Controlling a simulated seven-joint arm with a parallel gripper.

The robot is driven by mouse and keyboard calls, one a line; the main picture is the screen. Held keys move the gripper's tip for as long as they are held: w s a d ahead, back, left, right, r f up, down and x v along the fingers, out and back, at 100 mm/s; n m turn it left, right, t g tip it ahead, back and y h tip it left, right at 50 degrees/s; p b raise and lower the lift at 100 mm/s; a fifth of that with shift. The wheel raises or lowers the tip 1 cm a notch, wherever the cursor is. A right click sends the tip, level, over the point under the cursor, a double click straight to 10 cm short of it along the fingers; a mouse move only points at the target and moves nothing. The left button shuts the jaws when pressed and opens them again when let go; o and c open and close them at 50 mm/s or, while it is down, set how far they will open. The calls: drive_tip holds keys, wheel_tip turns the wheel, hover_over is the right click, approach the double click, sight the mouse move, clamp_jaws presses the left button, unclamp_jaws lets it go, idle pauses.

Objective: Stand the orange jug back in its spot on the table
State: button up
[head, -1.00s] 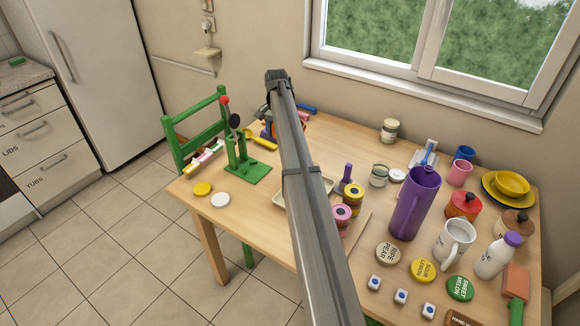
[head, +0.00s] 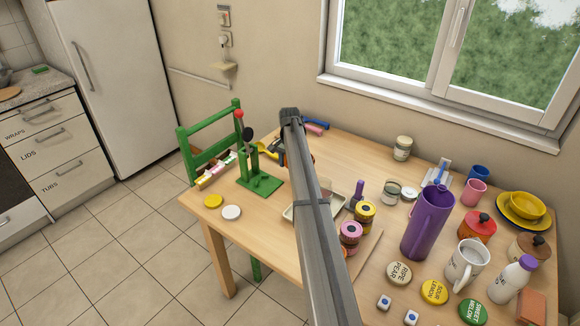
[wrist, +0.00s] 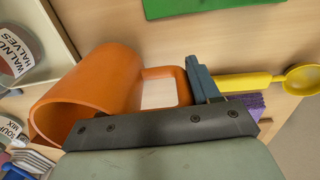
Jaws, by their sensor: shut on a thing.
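The orange jug (wrist: 95,85) is in the wrist view, tilted well over with its wide mouth towards the lower left and its looped handle (wrist: 182,88) on the right. My gripper (wrist: 203,82) is shut on it at the handle; a blue-grey finger shows against the handle's outer side. I cannot tell whether the jug touches the table (wrist: 225,45). In the head view my arm hides most of the gripper and the jug, close to the right of the green stand (head: 262,183).
A yellow scoop (wrist: 245,82) lies beside the handle. A shallow tray (head: 300,212) holding a labelled tin (wrist: 18,55) is close by. A purple jug (head: 428,222), cups, tins and lids crowd the table's right side. The left front has yellow and white discs (head: 231,212).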

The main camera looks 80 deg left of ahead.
drive_tip(key=shift+f, duration=0.45)
drive_tip(key=shift+f, duration=0.2)
drive_tip(key=o, duration=1.5)
wheel_tip(320, 180, up, 12)
drive_tip(key=shift+r, duration=0.2)
